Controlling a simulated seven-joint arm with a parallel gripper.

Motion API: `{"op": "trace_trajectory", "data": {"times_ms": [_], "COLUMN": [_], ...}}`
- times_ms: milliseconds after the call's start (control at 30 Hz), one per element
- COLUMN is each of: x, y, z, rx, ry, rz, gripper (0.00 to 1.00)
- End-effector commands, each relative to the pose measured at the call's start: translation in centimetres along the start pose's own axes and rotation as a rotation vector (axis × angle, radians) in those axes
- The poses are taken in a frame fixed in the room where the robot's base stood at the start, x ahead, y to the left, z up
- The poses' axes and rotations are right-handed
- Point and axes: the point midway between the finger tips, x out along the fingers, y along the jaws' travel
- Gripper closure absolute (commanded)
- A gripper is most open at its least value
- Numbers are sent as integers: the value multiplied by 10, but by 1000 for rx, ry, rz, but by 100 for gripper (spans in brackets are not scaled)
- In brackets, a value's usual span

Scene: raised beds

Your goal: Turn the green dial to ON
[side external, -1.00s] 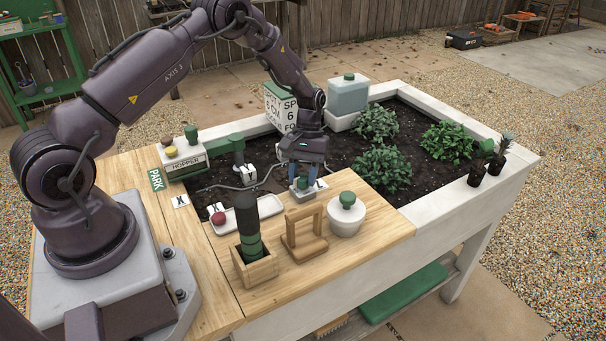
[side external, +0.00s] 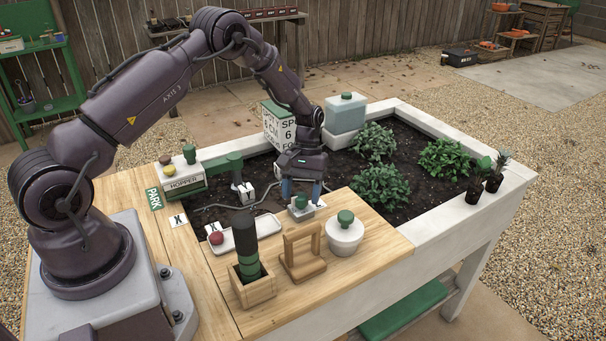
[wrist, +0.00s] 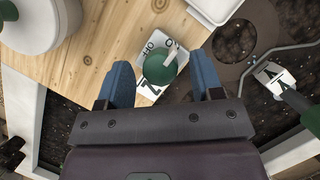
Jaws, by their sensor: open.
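The green dial (side external: 300,202) sits on a small pale base near the wooden top's edge by the soil. My gripper (side external: 301,191) is open over the dial. In the wrist view its blue fingers (wrist: 160,64) stand on either side of the dial with visible gaps in the picture. I cannot tell the exact height of the fingertips relative to it.
Close by are a wooden handle stand (side external: 302,268), a white pot with green knob (side external: 344,238), a white tray (side external: 262,229) and a dark cylinder in a wooden box (side external: 245,245). Leafy plants (side external: 380,187) grow behind. A hose and tag (wrist: 272,75) lie right in the wrist view.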

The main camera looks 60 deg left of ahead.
Motion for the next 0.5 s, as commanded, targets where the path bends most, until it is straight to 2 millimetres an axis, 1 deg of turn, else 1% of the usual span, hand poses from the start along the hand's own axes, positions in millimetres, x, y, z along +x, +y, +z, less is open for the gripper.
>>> {"op": "trace_trajectory", "data": {"times_ms": [167, 300, 500], "x": [-31, -63, -102], "y": [0, 0, 0], "z": [-1, -1, -1], "rx": [0, 0, 0], "ry": [6, 6, 5], "rz": [2, 2, 1], "gripper": [40, 40, 40]}}
